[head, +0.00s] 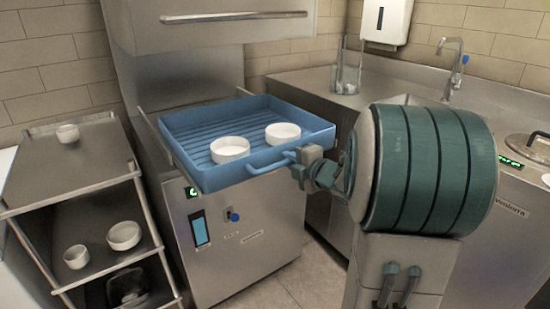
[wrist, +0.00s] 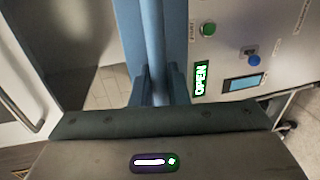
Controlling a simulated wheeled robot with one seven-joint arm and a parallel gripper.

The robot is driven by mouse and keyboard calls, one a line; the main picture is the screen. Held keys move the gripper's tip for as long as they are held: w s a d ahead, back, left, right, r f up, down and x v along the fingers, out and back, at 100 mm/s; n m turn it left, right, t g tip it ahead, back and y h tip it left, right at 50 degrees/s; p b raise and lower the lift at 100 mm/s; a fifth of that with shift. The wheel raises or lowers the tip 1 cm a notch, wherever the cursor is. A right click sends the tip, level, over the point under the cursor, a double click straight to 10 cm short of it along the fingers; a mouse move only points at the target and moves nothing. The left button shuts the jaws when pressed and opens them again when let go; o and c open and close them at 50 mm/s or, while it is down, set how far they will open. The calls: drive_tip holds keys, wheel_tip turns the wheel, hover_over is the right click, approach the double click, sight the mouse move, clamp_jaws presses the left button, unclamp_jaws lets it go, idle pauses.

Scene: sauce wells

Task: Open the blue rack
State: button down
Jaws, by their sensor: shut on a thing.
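The blue rack (head: 222,179) is a shallow tray with a ribbed floor and a bar handle (head: 268,168) on its front wall. It sits at the opening of the steel machine (head: 247,230), jutting out over its front. Two white bowls stand in it, one on the left (head: 230,149) and one on the right (head: 283,132). My gripper (head: 296,168) is shut on the right part of the handle. In the wrist view the blue handle bar (wrist: 155,40) runs between the two fingers of my gripper (wrist: 158,88).
The machine's hood (head: 225,35) is raised above the rack. A green display (wrist: 202,74) reads OPEN in the wrist view.

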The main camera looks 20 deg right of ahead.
drive_tip(key=shift+s+d, duration=0.2)
drive_tip(key=shift+s, duration=0.45)
drive_tip(key=c, duration=1.5)
unclamp_jaws()
drive_tip(key=p+v, duration=0.1)
drive_tip(key=v, duration=1.2)
drive_tip(key=shift+s+p, duration=0.35)
drive_tip(key=shift+s, duration=0.05)
drive_tip(key=shift+w, duration=0.1)
